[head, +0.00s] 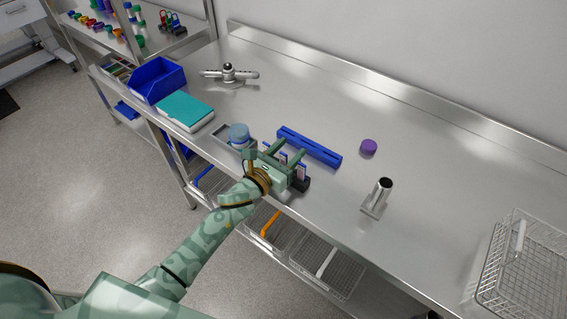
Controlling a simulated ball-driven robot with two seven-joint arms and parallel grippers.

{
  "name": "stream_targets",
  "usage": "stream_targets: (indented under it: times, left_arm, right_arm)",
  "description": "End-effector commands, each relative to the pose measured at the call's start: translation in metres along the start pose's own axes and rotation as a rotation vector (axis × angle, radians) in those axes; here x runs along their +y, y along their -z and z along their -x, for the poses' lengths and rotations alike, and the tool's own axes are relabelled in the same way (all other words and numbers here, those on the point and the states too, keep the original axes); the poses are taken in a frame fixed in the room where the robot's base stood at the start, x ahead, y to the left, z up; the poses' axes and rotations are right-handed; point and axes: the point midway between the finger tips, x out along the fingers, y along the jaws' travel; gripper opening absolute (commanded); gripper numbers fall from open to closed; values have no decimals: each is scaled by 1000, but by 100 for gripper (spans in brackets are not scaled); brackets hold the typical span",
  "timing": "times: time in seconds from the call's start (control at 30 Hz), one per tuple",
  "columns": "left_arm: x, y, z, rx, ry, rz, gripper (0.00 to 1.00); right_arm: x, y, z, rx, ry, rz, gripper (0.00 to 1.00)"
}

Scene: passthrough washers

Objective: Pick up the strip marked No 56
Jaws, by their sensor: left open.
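Several small upright strips, white with blue and reddish parts (302,171), stand in a row near the front edge of the steel bench. A dark holder (303,184) shows at the right end of the row. Their markings are too small to read, so I cannot tell which is No 56. My left gripper (290,147) is open, reaching over the row with its fingers pointing to the back of the bench. It hides part of the strips and holder. I cannot tell whether it touches any strip. My right gripper is out of view.
A blue slotted bar (310,147) lies just behind the strips. A blue-lidded round item (239,134) is to the left, a purple cap (368,147) and metal tube stand (378,196) to the right. A wire basket (524,268) sits far right. The back middle of the bench is clear.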

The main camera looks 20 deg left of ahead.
Motion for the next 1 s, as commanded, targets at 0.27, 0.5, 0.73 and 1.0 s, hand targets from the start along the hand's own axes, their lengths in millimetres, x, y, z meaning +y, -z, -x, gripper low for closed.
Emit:
stream_targets:
  times: [0.27, 0.5, 0.73, 1.0]
  left_arm:
    - [0, 0, 0, 0, 0, 0, 0]
    - [0, 0, 1, 0, 0, 0, 0]
    - [0, -18, 1, -2, 1, -3, 0]
    - [-18, -72, 24, -3, 2, -3, 0]
  right_arm:
    - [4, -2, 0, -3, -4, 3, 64]
    - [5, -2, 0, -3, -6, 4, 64]
    - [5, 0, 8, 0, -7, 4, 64]
    - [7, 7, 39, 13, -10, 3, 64]
